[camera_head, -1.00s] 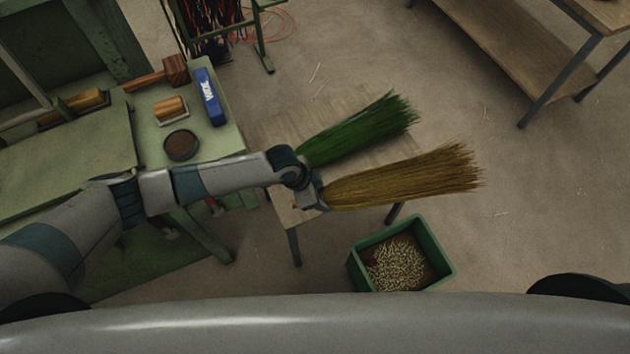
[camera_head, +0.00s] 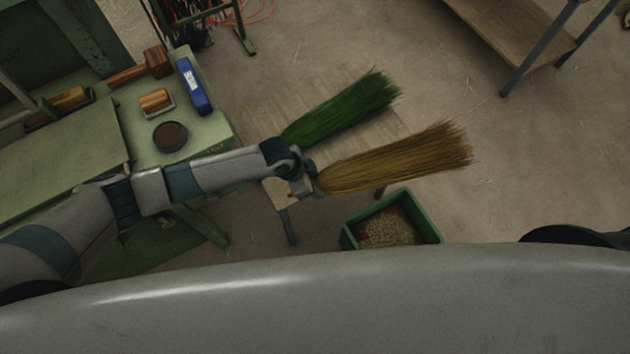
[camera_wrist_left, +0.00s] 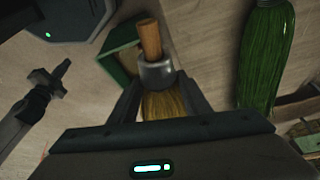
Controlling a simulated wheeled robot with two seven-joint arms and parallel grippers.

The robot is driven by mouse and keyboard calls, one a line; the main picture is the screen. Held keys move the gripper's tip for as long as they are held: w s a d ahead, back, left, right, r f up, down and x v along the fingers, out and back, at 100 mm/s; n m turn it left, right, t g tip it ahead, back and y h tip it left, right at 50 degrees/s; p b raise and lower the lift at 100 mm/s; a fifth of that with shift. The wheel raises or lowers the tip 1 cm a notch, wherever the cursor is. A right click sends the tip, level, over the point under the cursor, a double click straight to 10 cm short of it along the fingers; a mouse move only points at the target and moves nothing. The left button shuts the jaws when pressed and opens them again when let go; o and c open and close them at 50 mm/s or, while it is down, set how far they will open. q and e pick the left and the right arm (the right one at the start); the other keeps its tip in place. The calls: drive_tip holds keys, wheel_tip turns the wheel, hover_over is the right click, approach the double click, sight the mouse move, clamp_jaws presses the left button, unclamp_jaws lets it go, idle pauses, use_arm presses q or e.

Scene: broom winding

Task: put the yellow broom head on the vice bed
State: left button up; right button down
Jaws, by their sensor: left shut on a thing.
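The yellow broom head (camera_head: 395,162) is a tan-yellow bundle of bristles. My left gripper (camera_head: 308,184) is shut on it at its narrow end, and the bristles fan out to the right in the head view. In the left wrist view, the fingers (camera_wrist_left: 158,84) are on either side of the yellow bristles (camera_wrist_left: 162,106), just beside a grey metal collar (camera_wrist_left: 157,74) with a round wooden stub (camera_wrist_left: 149,38). The broom head appears to be held above the low wooden table (camera_head: 262,106). I cannot make out the vice bed for certain.
A green broom head (camera_head: 345,108) lies on the low table. A green bin (camera_head: 428,234) of clippings stands on the floor. The green workbench (camera_head: 205,134) at left carries a mallet (camera_head: 158,62), a blue box (camera_head: 193,88) and a round dark dish (camera_head: 170,136).

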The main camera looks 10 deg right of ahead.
use_arm(q)
drive_tip(key=shift+w+r, duration=0.1)
drive_tip(key=shift+w, duration=0.05)
